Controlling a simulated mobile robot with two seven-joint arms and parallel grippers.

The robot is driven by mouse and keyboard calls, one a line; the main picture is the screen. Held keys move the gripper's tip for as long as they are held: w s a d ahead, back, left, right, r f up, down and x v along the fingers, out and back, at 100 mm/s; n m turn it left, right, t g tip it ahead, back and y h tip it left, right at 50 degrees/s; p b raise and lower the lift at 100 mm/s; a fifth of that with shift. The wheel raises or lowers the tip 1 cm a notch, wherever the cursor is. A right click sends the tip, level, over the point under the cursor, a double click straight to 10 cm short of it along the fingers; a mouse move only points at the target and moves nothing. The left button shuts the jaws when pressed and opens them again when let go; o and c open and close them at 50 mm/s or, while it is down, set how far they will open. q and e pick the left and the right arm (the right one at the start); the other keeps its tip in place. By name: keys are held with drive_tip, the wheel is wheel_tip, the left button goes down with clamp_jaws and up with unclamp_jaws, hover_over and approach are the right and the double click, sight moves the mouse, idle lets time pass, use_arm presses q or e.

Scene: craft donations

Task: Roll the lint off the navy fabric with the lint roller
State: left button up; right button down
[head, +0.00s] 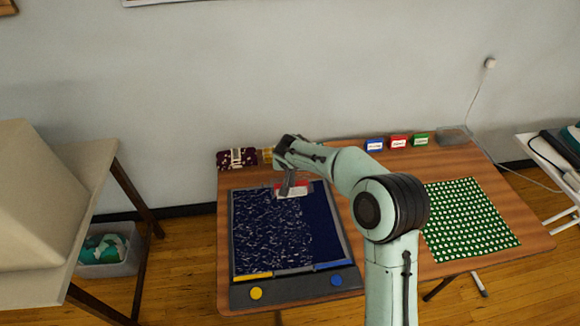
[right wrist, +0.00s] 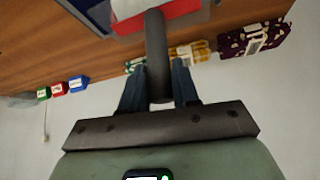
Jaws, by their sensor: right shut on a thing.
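The navy fabric (head: 270,240) lies flat in a grey-edged frame on the wooden table. White lint flecks cover its left and middle parts, while a strip along its right side looks clean dark navy. My right gripper (head: 286,165) is above the fabric's far edge, shut on the dark handle of the lint roller (head: 298,190). The roller's red and white head is over the far part of the fabric; I cannot tell whether it touches. In the right wrist view the handle (right wrist: 156,50) stands between the fingers of the gripper (right wrist: 158,92). My left gripper is not in view.
A green dotted cloth (head: 468,218) lies on the table's right. Folded maroon fabric (head: 237,158) and yellow fabric (head: 267,155) lie at the back left. Blue (head: 375,144), red (head: 398,141) and green (head: 420,139) boxes stand at the back. Yellow (head: 256,293) and blue (head: 336,280) discs mark the frame's front.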

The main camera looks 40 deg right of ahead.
use_arm(q)
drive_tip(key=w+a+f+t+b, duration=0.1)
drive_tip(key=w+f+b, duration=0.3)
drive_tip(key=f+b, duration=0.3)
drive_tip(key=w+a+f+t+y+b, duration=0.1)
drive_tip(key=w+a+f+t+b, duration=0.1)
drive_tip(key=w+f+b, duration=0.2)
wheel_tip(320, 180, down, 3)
drive_tip(key=b, duration=0.2)
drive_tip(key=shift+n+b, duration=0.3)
drive_tip(key=shift+b, duration=0.1)
use_arm(e)
drive_tip(key=s+a, duration=0.6)
drive_tip(key=s, duration=0.5)
drive_tip(key=s+a, duration=0.6)
drive_tip(key=s, duration=0.5)
drive_tip(key=shift+s+a, duration=0.2)
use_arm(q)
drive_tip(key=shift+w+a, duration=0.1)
use_arm(e)
drive_tip(key=shift+r, duration=0.1)
use_arm(q)
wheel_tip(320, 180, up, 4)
drive_tip(key=p, duration=0.3)
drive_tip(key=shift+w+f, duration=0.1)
use_arm(e)
wheel_tip(320, 180, up, 5)
drive_tip(key=shift+f, duration=0.1)
